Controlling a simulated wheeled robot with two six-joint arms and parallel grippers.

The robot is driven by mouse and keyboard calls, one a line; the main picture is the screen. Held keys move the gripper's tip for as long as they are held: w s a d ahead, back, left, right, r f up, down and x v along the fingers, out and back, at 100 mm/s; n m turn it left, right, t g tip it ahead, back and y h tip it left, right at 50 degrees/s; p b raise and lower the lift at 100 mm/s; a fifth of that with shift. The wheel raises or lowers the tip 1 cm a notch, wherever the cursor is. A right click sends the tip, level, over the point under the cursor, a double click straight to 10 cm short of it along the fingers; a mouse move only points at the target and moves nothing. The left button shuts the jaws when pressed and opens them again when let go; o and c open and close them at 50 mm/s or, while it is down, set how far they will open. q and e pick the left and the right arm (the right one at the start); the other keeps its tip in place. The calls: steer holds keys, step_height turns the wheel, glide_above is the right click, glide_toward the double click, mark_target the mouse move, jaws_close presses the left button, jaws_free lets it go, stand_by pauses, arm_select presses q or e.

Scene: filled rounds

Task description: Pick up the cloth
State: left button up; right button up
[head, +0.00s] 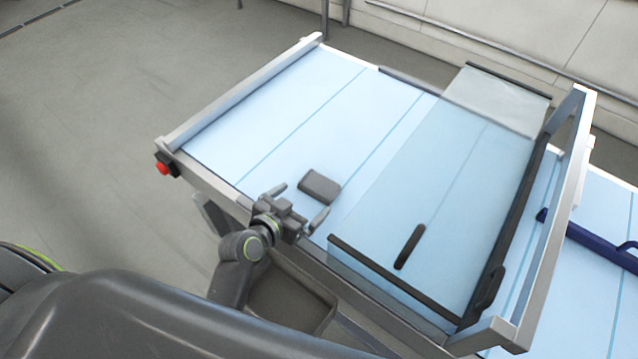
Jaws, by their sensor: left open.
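A small dark grey folded pad, which looks like the cloth (319,186), lies flat on the light blue table surface. My left gripper (302,204) is open at the table's near edge. Its two fingers are spread wide, with the cloth just beyond them and nothing visibly held. I cannot tell whether either finger touches the cloth. My right gripper is not in view.
A transparent panel with dark edges and a black handle (410,246) covers the table's right part, beside a metal frame (577,150). A grey tray (290,300) sits below the near edge. A red button (162,168) is at the left corner. The table's left part is clear.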

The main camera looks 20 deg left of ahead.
mark_target(312, 192)
arm_select(q)
steer(key=shift+w+d+p, duration=0.2)
steer(key=shift+w+p, duration=0.25)
steer(key=shift+w, duration=0.15)
steer(key=p+x, duration=0.1)
steer(key=x, duration=0.2)
steer(key=shift+w+d+f, duration=0.15)
steer(key=shift+w+f, duration=0.1)
steer(key=shift+w, duration=0.15)
steer(key=c, duration=0.8)
